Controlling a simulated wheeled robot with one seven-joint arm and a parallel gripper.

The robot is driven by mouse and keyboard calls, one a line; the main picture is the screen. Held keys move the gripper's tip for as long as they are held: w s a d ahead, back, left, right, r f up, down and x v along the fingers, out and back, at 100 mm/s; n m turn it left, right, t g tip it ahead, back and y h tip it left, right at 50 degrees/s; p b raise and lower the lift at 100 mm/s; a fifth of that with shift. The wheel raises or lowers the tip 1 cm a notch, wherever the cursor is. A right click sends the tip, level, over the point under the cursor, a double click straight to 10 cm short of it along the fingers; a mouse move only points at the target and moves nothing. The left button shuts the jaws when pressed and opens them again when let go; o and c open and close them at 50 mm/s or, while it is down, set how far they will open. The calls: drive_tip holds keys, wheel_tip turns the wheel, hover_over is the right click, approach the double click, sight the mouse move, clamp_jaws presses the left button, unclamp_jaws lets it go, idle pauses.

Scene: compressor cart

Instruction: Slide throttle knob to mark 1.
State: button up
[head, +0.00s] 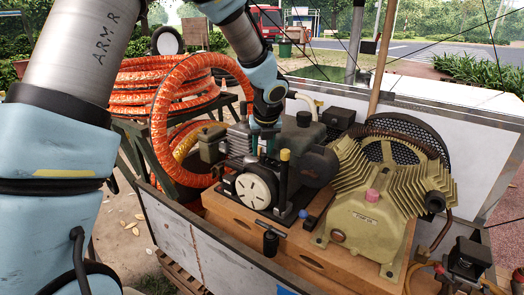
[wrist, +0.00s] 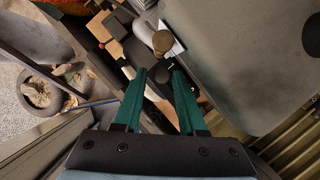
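My gripper (head: 263,140) points down over the small engine in the head view, just left of a black upright post with a yellow cap (head: 285,155). In the wrist view, the two green fingers of my gripper (wrist: 161,74) are apart, with nothing visibly held between the tips. A tan round-topped knob (wrist: 162,42) stands just beyond the fingertips, beside a white plate (wrist: 175,49). I cannot tell for sure whether it is the throttle knob or the yellow-capped post. Mark 1 cannot be read in either view.
The engine's round cream cover (head: 253,190) is below my gripper. A blue knob (head: 302,214) and a black T-handle (head: 270,240) are in front. The finned compressor (head: 375,215) stands right, and an orange hose (head: 165,120) loops left. A large grey surface (wrist: 235,50) lies close right of the fingers.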

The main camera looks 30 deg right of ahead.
drive_tip(key=b+v, duration=0.1)
drive_tip(key=v, duration=0.9)
drive_tip(key=shift+a+f, duration=0.1)
drive_tip(key=w+a+r+m+t+h, duration=0.15)
drive_tip(key=w+a+m+t, duration=0.25)
drive_tip(key=w+a+m, duration=0.6)
drive_tip(key=a+m, duration=0.6)
drive_tip(key=m, duration=0.3)
drive_tip(key=s+a+f+m+g+y, duration=0.1)
drive_tip(key=s+a+f+m+g, duration=0.2)
drive_tip(key=s+a+m, duration=0.4)
drive_tip(key=s+a+f+m+g+y, duration=0.1)
drive_tip(key=s+a+f+m+g, duration=0.2)
drive_tip(key=a, duration=1)
drive_tip(key=s+f+m, duration=0.3)
drive_tip(key=s+m, duration=0.2)
drive_tip(key=s, duration=0.2)
drive_tip(key=shift+a+f+g, duration=0.2)
drive_tip(key=shift+a+g, duration=0.1)
